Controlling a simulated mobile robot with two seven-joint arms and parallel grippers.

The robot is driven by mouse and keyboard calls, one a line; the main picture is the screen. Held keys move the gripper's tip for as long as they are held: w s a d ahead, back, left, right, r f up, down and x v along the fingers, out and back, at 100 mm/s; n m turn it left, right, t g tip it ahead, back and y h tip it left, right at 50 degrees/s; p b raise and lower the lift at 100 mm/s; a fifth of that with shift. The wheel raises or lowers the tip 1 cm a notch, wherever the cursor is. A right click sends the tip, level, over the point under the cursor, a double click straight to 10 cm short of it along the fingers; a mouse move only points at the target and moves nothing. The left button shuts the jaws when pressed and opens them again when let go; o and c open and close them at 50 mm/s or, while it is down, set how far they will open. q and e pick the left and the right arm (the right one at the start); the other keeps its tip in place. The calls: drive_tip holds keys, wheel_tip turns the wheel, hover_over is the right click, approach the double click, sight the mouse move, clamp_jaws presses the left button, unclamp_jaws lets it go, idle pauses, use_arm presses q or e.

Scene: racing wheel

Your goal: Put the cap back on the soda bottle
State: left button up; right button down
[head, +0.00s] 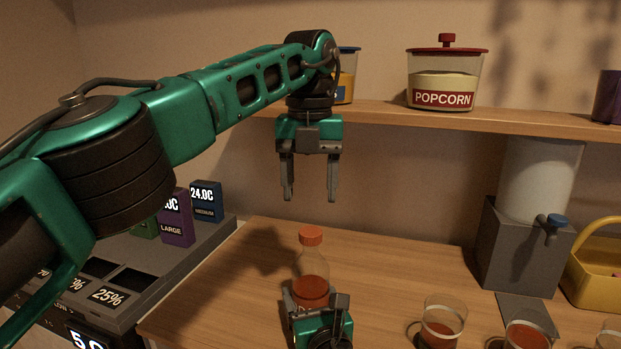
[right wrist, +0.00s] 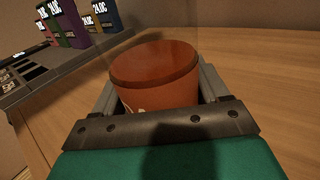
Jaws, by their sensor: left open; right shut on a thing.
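The soda bottle (head: 311,267) stands upright on the wooden counter, clear above and with red-orange soda in its lower part. An orange-red cap (head: 311,235) sits at the top of its neck; I cannot tell whether it is screwed tight. My right gripper (head: 316,301) is shut around the bottle's lower body from the near side. In the right wrist view the bottle's soda-filled part (right wrist: 155,80) shows between the fingers. My left gripper (head: 310,194) is open and empty, pointing down above the cap and apart from it.
Glasses with red drink (head: 441,325) stand at the front right. A grey dispenser (head: 520,250) and a yellow basket (head: 597,268) are farther right. A shelf (head: 400,112) with a popcorn jar (head: 445,85) runs behind my left gripper. A grey panel with boxes (head: 205,203) lies left.

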sight(311, 231)
use_arm(q)
drive_tip(key=n, duration=0.4)
drive_tip(key=shift+r, duration=0.15)
drive_tip(key=n, duration=0.3)
drive_tip(key=shift+r+n, duration=0.1)
drive_tip(key=shift+n, duration=0.3)
drive_tip(key=n, duration=0.3)
drive_tip(key=shift+r+n, duration=0.1)
drive_tip(key=shift+n, duration=0.2)
drive_tip(key=n, duration=0.4)
drive_tip(key=shift+r, duration=0.1)
drive_tip(key=shift+f, duration=4.05)
